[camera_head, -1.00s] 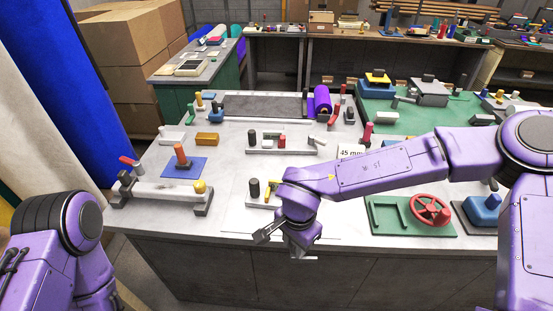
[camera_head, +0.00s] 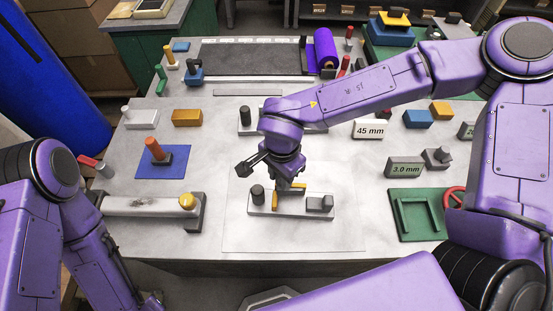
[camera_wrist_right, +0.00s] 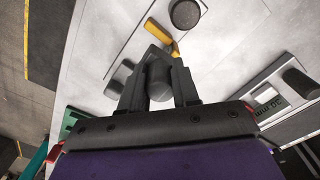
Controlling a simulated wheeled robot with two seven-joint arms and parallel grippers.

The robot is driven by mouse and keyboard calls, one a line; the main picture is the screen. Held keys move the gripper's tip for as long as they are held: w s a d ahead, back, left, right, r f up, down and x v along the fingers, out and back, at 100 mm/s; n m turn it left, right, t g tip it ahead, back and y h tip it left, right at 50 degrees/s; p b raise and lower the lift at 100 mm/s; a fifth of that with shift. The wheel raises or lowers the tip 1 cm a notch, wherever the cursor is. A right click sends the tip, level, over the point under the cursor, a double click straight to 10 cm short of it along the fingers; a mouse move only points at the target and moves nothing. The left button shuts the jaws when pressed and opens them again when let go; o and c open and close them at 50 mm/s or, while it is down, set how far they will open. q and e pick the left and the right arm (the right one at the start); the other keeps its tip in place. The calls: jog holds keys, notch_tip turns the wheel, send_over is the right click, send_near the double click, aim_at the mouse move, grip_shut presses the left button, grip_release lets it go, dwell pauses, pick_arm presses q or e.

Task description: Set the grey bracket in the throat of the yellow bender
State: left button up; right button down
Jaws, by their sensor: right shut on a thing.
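The yellow bender's yellow part (camera_head: 275,200) stands on a pale base plate (camera_head: 292,213) at the front middle of the table, between a black round post (camera_head: 258,195) and a grey block (camera_head: 320,203). My right gripper (camera_head: 290,186) is low over this plate. In the right wrist view it is shut on a grey rounded piece (camera_wrist_right: 160,82), which I take for the grey bracket. The yellow part (camera_wrist_right: 160,32) lies just beyond the fingertips there. The fingers hide much of the piece, and I cannot tell whether it touches the bender.
A bar fixture with a yellow knob (camera_head: 187,201) lies at the left, near a blue pad (camera_head: 163,165) with an orange post. A green tray (camera_head: 417,215) is at the right. Another pale fixture (camera_head: 243,127) stands behind my right wrist.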

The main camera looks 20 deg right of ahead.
aim_at(283, 194)
jog(key=shift+s+r, duration=0.1)
jog(key=shift+s, duration=0.25)
jog(key=f, duration=0.4)
jog(key=shift+s+f+b, duration=0.3)
jog(key=shift+f+b, duration=0.05)
jog(key=shift+f, duration=0.35)
jog(key=shift+s+f, duration=0.15)
jog(key=shift+s, duration=0.7)
jog(key=shift+w+f, duration=0.2)
jog(key=shift+w, duration=0.3)
pick_arm(q)
jog(key=shift+s+f, duration=0.2)
jog(key=shift+s, duration=0.4)
jog(key=shift+s+f, duration=0.2)
jog(key=shift+s, duration=0.4)
pick_arm(e)
jog(key=shift+s, duration=0.1)
pick_arm(q)
jog(key=shift+s, duration=0.1)
pick_arm(e)
jog(key=shift+s, duration=0.1)
